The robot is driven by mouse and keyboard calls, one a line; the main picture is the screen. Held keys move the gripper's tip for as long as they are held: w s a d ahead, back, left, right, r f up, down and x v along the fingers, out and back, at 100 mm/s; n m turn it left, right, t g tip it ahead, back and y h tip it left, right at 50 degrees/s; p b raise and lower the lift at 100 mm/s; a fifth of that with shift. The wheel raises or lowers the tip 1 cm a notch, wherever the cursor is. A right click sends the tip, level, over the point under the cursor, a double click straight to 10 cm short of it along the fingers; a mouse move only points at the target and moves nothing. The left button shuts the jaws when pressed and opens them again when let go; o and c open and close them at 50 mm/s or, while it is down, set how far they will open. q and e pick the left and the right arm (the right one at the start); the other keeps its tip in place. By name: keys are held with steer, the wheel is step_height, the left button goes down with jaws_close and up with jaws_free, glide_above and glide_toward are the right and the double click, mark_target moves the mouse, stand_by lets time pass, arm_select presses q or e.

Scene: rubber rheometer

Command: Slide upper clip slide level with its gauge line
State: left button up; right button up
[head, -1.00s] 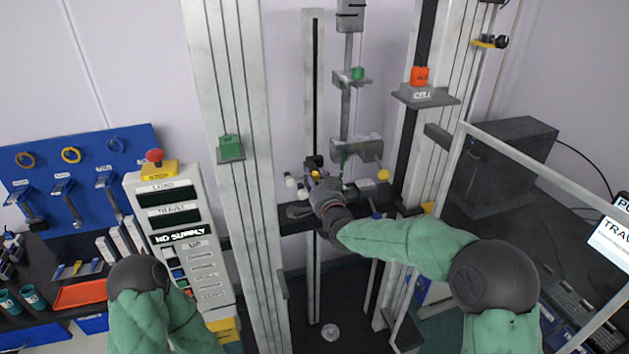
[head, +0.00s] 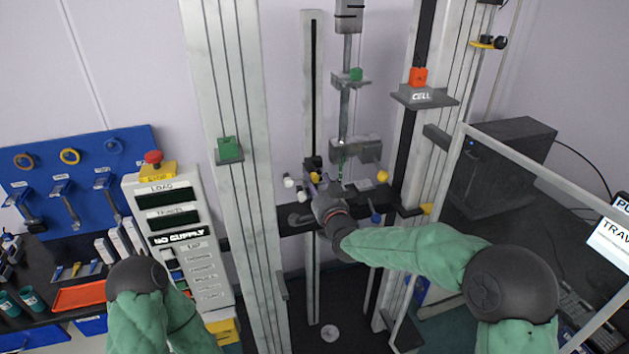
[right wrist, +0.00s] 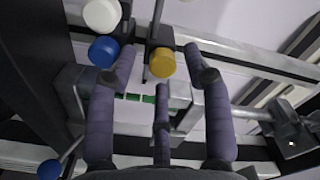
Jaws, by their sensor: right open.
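White (right wrist: 101,15) and blue (right wrist: 104,49) knobs lie to the left. A green strip (right wrist: 134,98) shows behind the fingers. I cannot tell which part is the upper clip slide, nor make out its gauge line. Contact between the fingers and any knob is unclear. My left arm is at the lower left; its gripper is out of view.
A grey block (head: 355,149) and a bracket with a green piece (head: 355,75) sit on the rod above my right gripper. Tall columns (head: 225,80) stand either side. A clear framed guard (head: 545,165) is at the right. The control panel (head: 180,235) stands left.

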steer(key=shift+v, duration=2.75)
steer(key=shift+r, duration=0.1)
steer(key=s+d+f+n+g+h+b, duration=0.1)
steer(key=s+d+f+g+b, duration=0.15)
steer(key=f, duration=1.05)
steer(key=s+d+f+g+b, duration=0.1)
steer(key=s+f+g+b, duration=0.2)
steer(key=f, duration=0.9)
steer(key=s+d+f+n+g+h+b, duration=0.1)
steer(key=s+d+f+g+b, duration=0.3)
steer(key=f, duration=0.9)
steer(key=s+f+g+b, duration=0.2)
steer(key=s+f+g, duration=0.1)
steer(key=s+f, duration=0.8)
steer(key=s+f+n+g+b, duration=0.1)
steer(key=s+f+g, duration=0.3)
steer(key=s+f, duration=0.8)
steer(key=s+b, duration=0.1)
steer(key=s, duration=0.4)
steer(key=shift+f, duration=0.3)
steer(key=shift+s, duration=0.1)
steer(key=shift+c, duration=0.3)
